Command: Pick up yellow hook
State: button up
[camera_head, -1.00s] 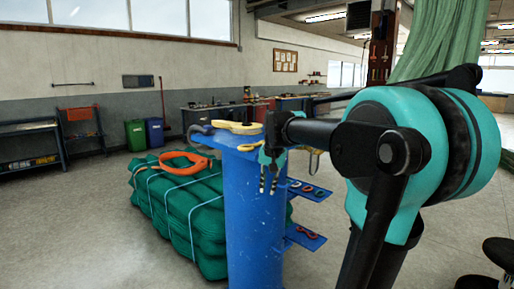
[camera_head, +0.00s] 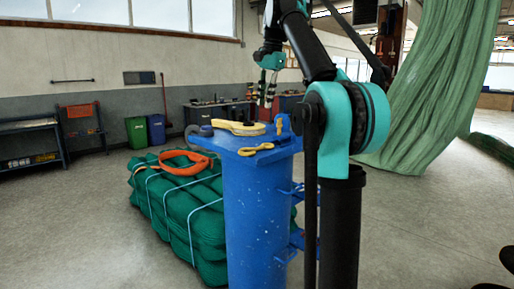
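A small yellow hook (camera_head: 255,149) lies flat on the blue top of a post-like stand (camera_head: 262,215), near its front edge. A larger folded yellow item (camera_head: 239,127), perhaps a strap, lies behind it. My gripper (camera_head: 267,102) points down above the back of the stand top, higher in the picture than the hook. Its two striped fingers look apart with nothing between them. How far behind the stand it is cannot be told.
Green bundled netting (camera_head: 180,205) with an orange sling (camera_head: 186,162) on it sits left of the stand. A dark round item (camera_head: 206,130) is at the top's left edge. A green net (camera_head: 440,90) hangs right.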

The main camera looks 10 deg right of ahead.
send_over(257, 149)
jog(key=d, duration=0.1)
notch_tip(257, 149, down, 11)
jog(key=shift+d+f, duration=0.1)
jog(key=f, duration=0.2)
jog(key=w+f, duration=0.1)
jog(key=shift+d+f, duration=0.25)
jog(key=shift+f, duration=0.1)
jog(key=shift+w+a+f, duration=0.1)
jog(key=shift+w+f, duration=0.05)
jog(key=shift+f, duration=0.5)
jog(key=shift+c, duration=0.3)
grip_shut()
